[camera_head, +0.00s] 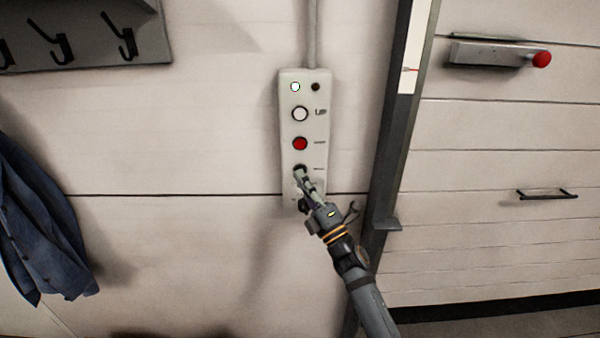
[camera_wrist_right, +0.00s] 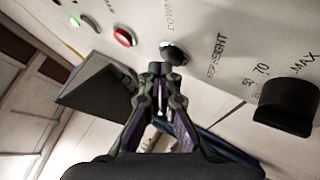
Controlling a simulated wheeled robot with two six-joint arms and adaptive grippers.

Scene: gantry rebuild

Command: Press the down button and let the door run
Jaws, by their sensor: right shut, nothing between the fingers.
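A pale control box (camera_head: 290,130) hangs on the wall. From top to bottom it has a lit green lamp (camera_head: 295,87) beside a dark lamp, a white button (camera_head: 300,114), a red button (camera_head: 300,143) and a black button. In the right wrist view the black button (camera_wrist_right: 174,53) sits by the word DOWN. My right gripper (camera_head: 299,176) is shut and empty, its tips at the black button and partly covering it; I cannot tell whether they touch. The pale slatted door (camera_head: 480,130) is at the right. My left gripper is out of view.
A black knob (camera_wrist_right: 287,105) with a scale sits low on the box. A dark door post (camera_head: 392,150) stands right of it. The door carries a red-knobbed latch (camera_head: 500,55) and a handle (camera_head: 548,194). A blue jacket (camera_head: 40,220) and hook rail (camera_head: 85,35) are left.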

